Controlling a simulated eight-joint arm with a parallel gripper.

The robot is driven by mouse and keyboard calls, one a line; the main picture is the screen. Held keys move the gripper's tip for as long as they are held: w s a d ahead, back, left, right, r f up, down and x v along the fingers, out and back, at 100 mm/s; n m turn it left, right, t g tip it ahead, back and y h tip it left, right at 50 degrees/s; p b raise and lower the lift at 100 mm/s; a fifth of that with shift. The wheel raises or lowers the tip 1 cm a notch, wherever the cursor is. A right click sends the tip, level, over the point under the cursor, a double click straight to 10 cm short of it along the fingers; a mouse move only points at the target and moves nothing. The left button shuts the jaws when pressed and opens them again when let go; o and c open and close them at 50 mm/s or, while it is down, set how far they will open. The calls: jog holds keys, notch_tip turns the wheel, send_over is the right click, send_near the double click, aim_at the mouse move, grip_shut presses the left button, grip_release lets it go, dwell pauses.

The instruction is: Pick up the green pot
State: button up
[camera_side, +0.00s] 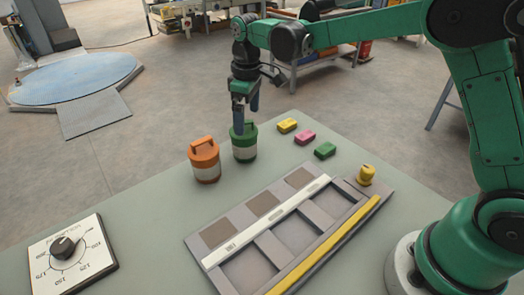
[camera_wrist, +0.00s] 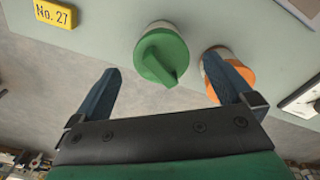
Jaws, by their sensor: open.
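The green pot (camera_side: 244,146) stands upright on the table near its far edge, with a green lid and handle and a pale band round its middle. My gripper (camera_side: 246,118) is open just above it, its fingers pointing down toward the lid. In the wrist view the green pot (camera_wrist: 161,56) lies ahead of the gap between my two blue fingers (camera_wrist: 172,88), and neither finger visibly grips it. The far fingertip and the lid overlap in the side view, so I cannot tell whether they touch.
An orange pot (camera_side: 205,162) stands close left of the green one; in the wrist view it (camera_wrist: 226,76) shows behind my right finger. Yellow (camera_side: 287,125), pink (camera_side: 305,137) and green blocks (camera_side: 325,150) lie to the right. A compartment tray (camera_side: 212,259) and a dial plate (camera_side: 84,276) are nearer.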

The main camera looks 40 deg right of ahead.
aim_at(246, 137)
jog(key=shift+w+a+f, duration=0.15)
jog(key=shift+w+f, duration=0.2)
jog(key=shift+f, duration=3.1)
jog(key=c, duration=1.1)
jog(key=shift+r, duration=0.1)
